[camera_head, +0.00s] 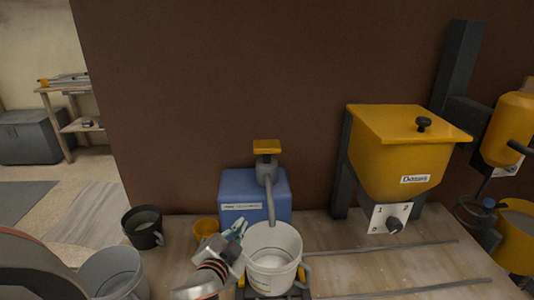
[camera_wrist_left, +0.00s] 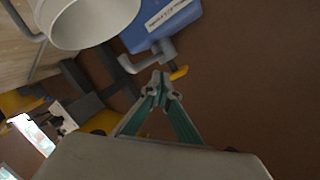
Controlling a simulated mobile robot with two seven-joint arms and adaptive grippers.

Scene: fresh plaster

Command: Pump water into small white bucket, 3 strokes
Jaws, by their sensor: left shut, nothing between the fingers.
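The small white bucket (camera_head: 273,262) stands at the bench front, below the curved grey spout of the pump. The pump is a blue tank (camera_head: 279,194) with a yellow press plate (camera_head: 266,147) on top. In the head view my left gripper (camera_head: 238,230) is just left of the bucket, in front of the tank. It is shut and empty. In the left wrist view its green fingers (camera_wrist_left: 160,84) meet at the tips, near the spout and yellow plate; the bucket (camera_wrist_left: 88,20) shows at the upper left. My right gripper is not in view.
A black bucket (camera_head: 143,228) and an orange cup (camera_head: 206,229) stand left of the tank. Another light bucket (camera_head: 115,275) is at the front left. A yellow hopper (camera_head: 397,155) with a dial stands at the right. Two dark rails cross the bench between.

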